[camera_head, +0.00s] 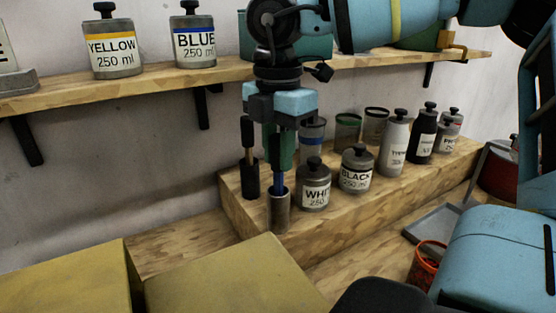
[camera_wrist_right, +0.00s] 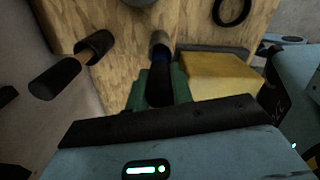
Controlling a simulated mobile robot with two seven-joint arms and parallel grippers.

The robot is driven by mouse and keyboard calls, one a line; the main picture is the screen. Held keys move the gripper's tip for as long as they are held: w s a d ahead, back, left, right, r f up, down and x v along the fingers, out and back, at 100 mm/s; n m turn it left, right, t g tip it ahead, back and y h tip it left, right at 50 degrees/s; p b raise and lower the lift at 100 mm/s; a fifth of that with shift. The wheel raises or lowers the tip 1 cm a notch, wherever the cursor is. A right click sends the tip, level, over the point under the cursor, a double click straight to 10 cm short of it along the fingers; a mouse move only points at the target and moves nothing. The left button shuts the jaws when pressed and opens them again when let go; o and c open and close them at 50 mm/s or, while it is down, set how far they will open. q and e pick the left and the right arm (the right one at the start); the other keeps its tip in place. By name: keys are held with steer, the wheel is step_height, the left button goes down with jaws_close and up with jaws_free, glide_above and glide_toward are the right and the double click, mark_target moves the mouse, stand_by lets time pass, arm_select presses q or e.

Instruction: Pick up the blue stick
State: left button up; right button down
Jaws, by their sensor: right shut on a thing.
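The blue stick (camera_head: 279,181) stands upright, its lower end inside a grey cylindrical holder (camera_head: 278,212) on the wooden step. My right gripper (camera_head: 280,150) points down from above with green fingers, shut on the upper part of the stick. In the right wrist view, the fingers (camera_wrist_right: 162,88) close around a dark shaft, with a trace of blue by the holder's mouth (camera_wrist_right: 160,45). How deep the stick sits in the holder is hidden. My left gripper is not in view.
A dark holder with a black-handled stick (camera_head: 249,160) stands close left of the gripper. The WHITE jar (camera_head: 314,188) and BLACK jar (camera_head: 357,170) stand to the right. Above, a shelf (camera_head: 140,82) carries the YELLOW jar (camera_head: 113,48) and BLUE jar (camera_head: 194,42). Yellow boxes (camera_head: 230,280) fill the lower left.

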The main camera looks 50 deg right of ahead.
step_height(320, 180, up, 10)
steer(key=shift+f, duration=0.25)
